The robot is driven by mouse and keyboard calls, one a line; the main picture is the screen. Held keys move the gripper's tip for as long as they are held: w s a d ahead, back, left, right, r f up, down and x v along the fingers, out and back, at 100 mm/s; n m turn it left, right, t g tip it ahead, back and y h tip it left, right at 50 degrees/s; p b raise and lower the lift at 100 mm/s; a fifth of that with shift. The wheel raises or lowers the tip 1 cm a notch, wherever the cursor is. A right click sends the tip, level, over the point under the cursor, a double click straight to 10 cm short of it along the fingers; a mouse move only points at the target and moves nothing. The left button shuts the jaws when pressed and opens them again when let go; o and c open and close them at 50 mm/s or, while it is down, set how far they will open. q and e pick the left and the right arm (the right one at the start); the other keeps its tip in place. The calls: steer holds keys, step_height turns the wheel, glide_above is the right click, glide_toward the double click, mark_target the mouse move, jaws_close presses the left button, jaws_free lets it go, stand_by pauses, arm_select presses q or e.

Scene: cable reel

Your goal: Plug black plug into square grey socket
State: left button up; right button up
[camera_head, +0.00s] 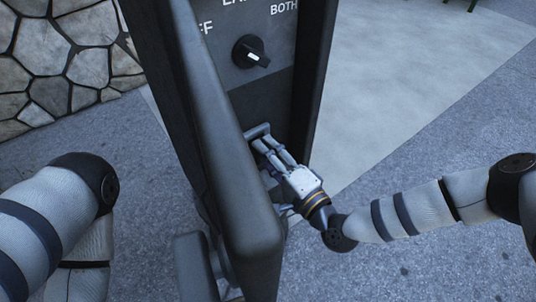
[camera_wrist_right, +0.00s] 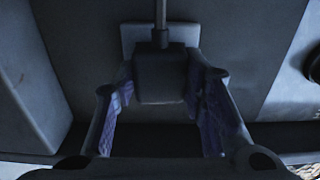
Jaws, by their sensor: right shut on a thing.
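The black plug (camera_wrist_right: 160,80) sits between the fingertips of my right gripper (camera_wrist_right: 161,76) in the right wrist view. A thin cable runs up from it. The square grey socket (camera_wrist_right: 133,38) is a light plate right behind the plug, which hides much of it. I cannot tell whether the plug touches it or is inside it. In the head view my right gripper (camera_head: 267,146) reaches to the dark panel, its fingertips at the grey socket (camera_head: 257,131). The plug is not clear there. My left arm shows at the left, its gripper not in view.
The panel (camera_head: 262,97) carries a black rotary knob (camera_head: 250,52) above the socket. A thick dark frame post (camera_head: 215,140) stands just left of my right gripper. A stone wall (camera_head: 68,58) is at the far left. Paved floor to the right is open.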

steer(key=shift+w+a, duration=0.3)
steer(key=shift+w, duration=0.05)
steer(key=o, duration=1.1)
steer(key=shift+o, duration=0.2)
steer(key=v, duration=1.2)
